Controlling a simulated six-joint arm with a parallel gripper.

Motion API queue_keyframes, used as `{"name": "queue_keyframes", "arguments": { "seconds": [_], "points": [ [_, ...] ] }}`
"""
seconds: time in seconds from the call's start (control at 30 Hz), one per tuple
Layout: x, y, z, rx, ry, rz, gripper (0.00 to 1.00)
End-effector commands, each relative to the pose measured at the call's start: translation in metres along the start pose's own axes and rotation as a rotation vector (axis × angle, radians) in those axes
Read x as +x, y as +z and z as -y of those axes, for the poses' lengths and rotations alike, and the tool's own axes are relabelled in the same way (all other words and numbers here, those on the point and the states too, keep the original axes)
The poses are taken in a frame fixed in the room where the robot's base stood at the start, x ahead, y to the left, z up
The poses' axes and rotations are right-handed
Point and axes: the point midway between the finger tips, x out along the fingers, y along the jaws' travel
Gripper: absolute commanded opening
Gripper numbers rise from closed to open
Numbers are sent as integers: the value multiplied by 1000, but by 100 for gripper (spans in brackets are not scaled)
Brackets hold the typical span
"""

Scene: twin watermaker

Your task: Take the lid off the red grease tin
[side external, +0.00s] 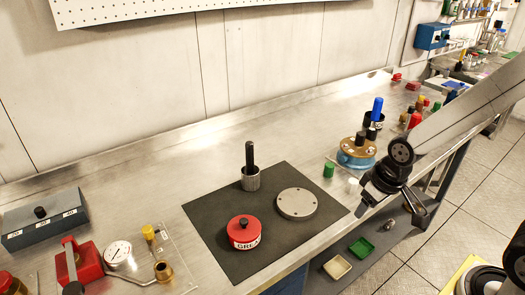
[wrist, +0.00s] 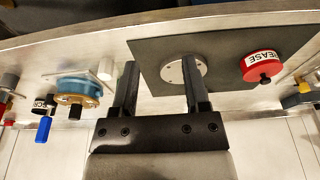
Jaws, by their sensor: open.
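The red grease tin (side external: 243,232) stands upright on the front left part of a dark mat (side external: 215,208), its lid on and a black knob (side external: 243,222) on top. It also shows at the right of the wrist view (wrist: 277,65), with its knob (wrist: 265,81) visible. My gripper (wrist: 159,64) is open, with nothing between its fingers. It is well apart from the tin. In the side view my wrist is off to the right of the mat, above the bench's front edge, and the finger gap is hard to make out.
A grey disc with holes (side external: 297,203) and a knurled cylinder with a black handle (side external: 250,178) share the mat. A blue and brass fitting (side external: 356,154) stands right of it. A gauge (side external: 118,253) and a red block (side external: 86,263) lie left. The bench behind the mat is clear.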

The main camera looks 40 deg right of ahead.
Motion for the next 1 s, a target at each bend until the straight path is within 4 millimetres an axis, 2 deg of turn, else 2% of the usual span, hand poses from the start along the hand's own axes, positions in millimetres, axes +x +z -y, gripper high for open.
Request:
{"name": "queue_keyframes", "arguments": {
  "seconds": [0.03,0.07,0.1,0.37,0.57,0.77,1.0],
  "points": [
    [0,0,0,0,0,0,59],
    [0,0,0,0,0,0,68],
    [0,0,0,0,0,0,69],
    [0,0,0,1,0,0,69],
    [0,-10,5,39,-4,7,69],
    [2,-38,22,167,-11,34,69],
    [6,-84,58,401,-7,85,69]
  ]
}}
